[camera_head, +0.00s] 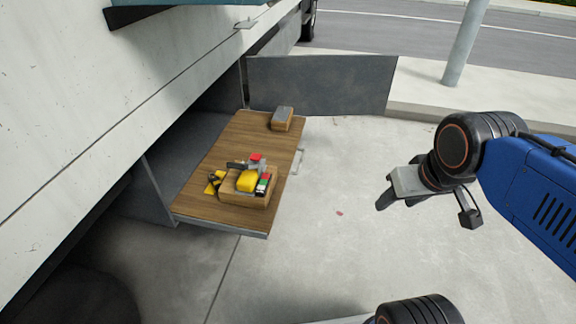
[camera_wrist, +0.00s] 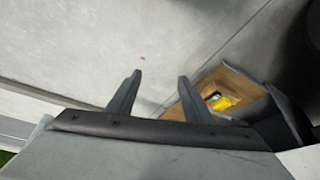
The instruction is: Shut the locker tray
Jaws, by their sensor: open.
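The locker tray (camera_head: 225,160) is a wood-topped drawer pulled out of an open locker in the side of the pale truck. A small light handle (camera_head: 299,161) is on its outer edge. In the wrist view, part of the tray (camera_wrist: 235,80) shows at the right. My gripper (camera_head: 425,208) is open and empty, above the pavement to the right of the tray and well apart from it. In the wrist view its two fingers (camera_wrist: 160,78) are spread with only ground between them.
On the tray are a box of tools (camera_head: 245,185), with yellow, red and green items, and a small grey-topped block (camera_head: 282,118). A grey locker door (camera_head: 320,85) stands open behind it. A pole (camera_head: 464,45) stands near the curb. Pavement between tray and gripper is clear.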

